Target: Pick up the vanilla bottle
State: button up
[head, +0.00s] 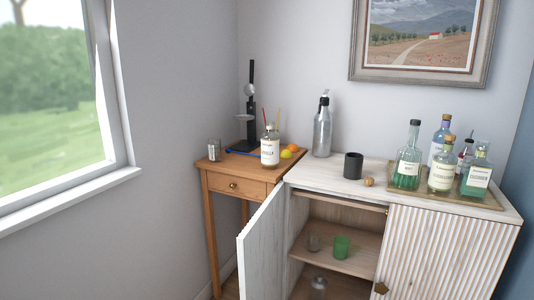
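A clear bottle (270,152) with a pale label stands upright on the small wooden table, near its front right. The small lettering seems to read vanilla. Another bottle (441,175) with a cream label stands among several bottles on the cabinet's tray; its label is too small to read surely. My gripper is not in view.
On the wooden table (235,187) are a glass (214,150), a black stand (251,100), a blue item (242,153), and yellow (286,154) and orange fruit (293,148). The cabinet's left door (263,245) hangs open. A dark cup (353,166) and grey bottle (322,130) stand on top.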

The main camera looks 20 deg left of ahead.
aim_at(269, 139)
jog(key=k, duration=1.2)
jog(key=u, duration=0.4)
jog(key=i, duration=1)
jog(key=u, duration=0.75)
jog(key=i, duration=0.65)
jog(key=u, duration=0.85)
jog(key=i, duration=0.9)
jog(key=u, duration=0.4)
